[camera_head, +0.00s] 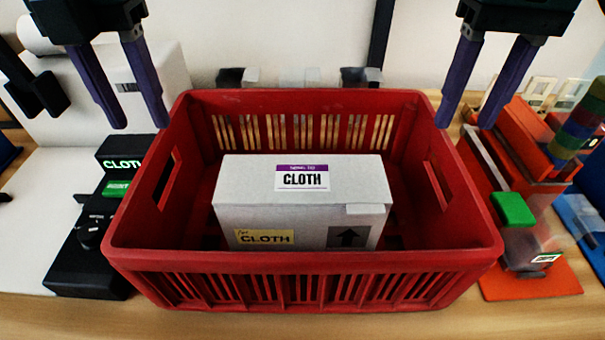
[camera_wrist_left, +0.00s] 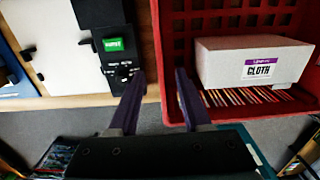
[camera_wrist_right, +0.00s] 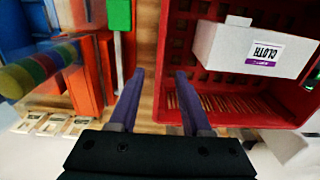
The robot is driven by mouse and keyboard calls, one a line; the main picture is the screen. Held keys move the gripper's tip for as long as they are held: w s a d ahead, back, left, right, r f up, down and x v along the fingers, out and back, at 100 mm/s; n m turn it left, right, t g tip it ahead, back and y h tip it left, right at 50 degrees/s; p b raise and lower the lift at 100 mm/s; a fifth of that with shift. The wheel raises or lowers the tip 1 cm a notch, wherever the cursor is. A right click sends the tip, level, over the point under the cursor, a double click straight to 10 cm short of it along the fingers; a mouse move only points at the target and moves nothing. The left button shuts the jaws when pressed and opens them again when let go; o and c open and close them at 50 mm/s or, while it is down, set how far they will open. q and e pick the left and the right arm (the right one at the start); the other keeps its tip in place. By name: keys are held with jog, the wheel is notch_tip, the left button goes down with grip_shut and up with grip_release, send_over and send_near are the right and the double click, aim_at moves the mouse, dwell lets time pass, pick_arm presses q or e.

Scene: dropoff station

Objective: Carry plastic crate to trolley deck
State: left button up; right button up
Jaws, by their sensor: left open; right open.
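The red plastic crate (camera_head: 300,262) stands upright on a wooden counter in the head view, with slotted walls and a hand hole in each side. A white box labelled CLOTH (camera_head: 300,200) sits inside it. My left gripper (camera_head: 136,124) is open and empty at the crate's left side. In the left wrist view its fingers (camera_wrist_left: 159,74) lie on either side of the crate's rim (camera_wrist_left: 157,40), seen from above. My right gripper (camera_head: 465,124) is open and empty at the right side. Its fingers (camera_wrist_right: 159,72) likewise flank the rim (camera_wrist_right: 162,45). No trolley deck is identifiable.
A black device with green labels (camera_head: 90,235) stands close left of the crate. An orange fixture with a green block (camera_head: 512,208) stands close on the right, by a striped roller (camera_head: 580,120). The counter's front strip (camera_head: 300,325) is bare.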

aim_at(161, 168)
pick_arm(q)
jog(key=shift+s, duration=0.2)
pick_arm(e)
jog(key=shift+s, duration=0.2)
pick_arm(q)
jog(key=shift+f, duration=0.6)
pick_arm(e)
jog(key=shift+f, duration=0.6)
pick_arm(q)
notch_tip(161, 168, down, 9)
jog(key=shift+r, duration=0.1)
pick_arm(e)
notch_tip(161, 168, down, 9)
jog(key=shift+r, duration=0.1)
pick_arm(q)
jog(key=shift+c, duration=0.3)
pick_arm(e)
jog(key=shift+c, duration=0.3)
pick_arm(q)
grip_shut()
pick_arm(e)
grip_shut()
pick_arm(q)
jog(key=shift+r, duration=0.1)
pick_arm(e)
jog(key=shift+r, duration=0.1)
